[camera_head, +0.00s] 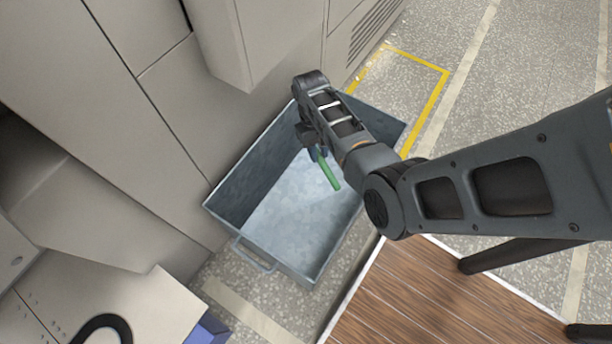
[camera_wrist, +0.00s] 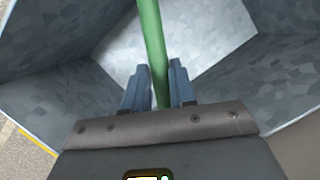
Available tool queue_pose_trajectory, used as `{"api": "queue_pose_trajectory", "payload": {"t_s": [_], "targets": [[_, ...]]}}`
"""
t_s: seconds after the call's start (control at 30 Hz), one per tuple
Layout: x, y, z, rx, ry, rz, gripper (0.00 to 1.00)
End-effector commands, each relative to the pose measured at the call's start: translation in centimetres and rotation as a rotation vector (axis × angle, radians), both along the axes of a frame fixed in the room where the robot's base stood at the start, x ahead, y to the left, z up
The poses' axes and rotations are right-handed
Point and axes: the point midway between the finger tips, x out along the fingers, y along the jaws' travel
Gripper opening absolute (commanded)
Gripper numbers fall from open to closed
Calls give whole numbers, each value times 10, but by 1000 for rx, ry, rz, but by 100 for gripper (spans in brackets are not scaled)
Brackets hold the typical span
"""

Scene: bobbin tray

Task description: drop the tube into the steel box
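The tube is a slim green rod (camera_head: 329,172), held over the open steel box. In the wrist view the tube (camera_wrist: 153,50) passes between the two blue-grey fingers of my gripper (camera_wrist: 158,88), which are shut on it. The steel box (camera_head: 299,202) is a grey metal bin with a wire handle, standing on the floor; its walls and pale bottom (camera_wrist: 205,40) fill most of the wrist view. In the head view my gripper (camera_head: 317,152) is over the box opening and partly hidden by my arm. The tube hangs tilted; its exact height above the bottom is hard to tell.
Beige cabinets (camera_head: 175,110) stand close along the box's left and far sides. A wooden-topped surface (camera_head: 430,295) lies near its right front. Yellow floor marking (camera_head: 432,100) and open speckled floor (camera_head: 530,70) are at the right. A blue object (camera_head: 207,329) sits at the bottom left.

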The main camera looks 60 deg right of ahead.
Motion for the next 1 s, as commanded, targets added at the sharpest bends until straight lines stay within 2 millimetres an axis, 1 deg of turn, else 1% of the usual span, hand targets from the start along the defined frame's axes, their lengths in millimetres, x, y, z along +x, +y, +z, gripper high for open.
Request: {"api": "queue_pose_trajectory", "payload": {"t_s": [0.03,0.27,0.57,0.77,0.8,1.0], "targets": [[0,0,0,0,0,0,30],[0,0,0,0,0,0,52],[0,0,2,0,0,0,53],[3,-2,16,0,0,0,53],[9,-4,8,1,-3,-1,53],[37,-19,6,0,-3,-1,53]]}}
